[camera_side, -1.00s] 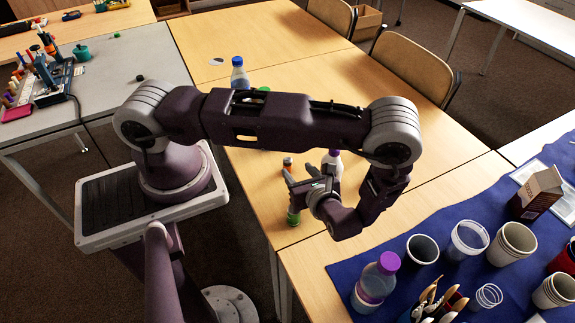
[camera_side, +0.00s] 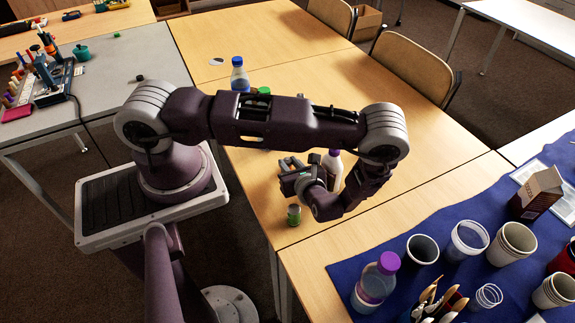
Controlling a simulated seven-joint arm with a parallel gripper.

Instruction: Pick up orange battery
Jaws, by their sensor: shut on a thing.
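My gripper (camera_side: 289,165) is low over the near part of the wooden table, left of the white bottle. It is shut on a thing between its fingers. That thing is at the spot where a small orange-topped battery stood, so I take it to be the orange battery.
A small green can (camera_side: 293,215) stands just below my gripper near the table edge. A white bottle with a purple cap (camera_side: 334,166) stands close on the right. A blue-capped bottle (camera_side: 239,76) stands farther back. Cups fill the blue cloth (camera_side: 340,275) at right.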

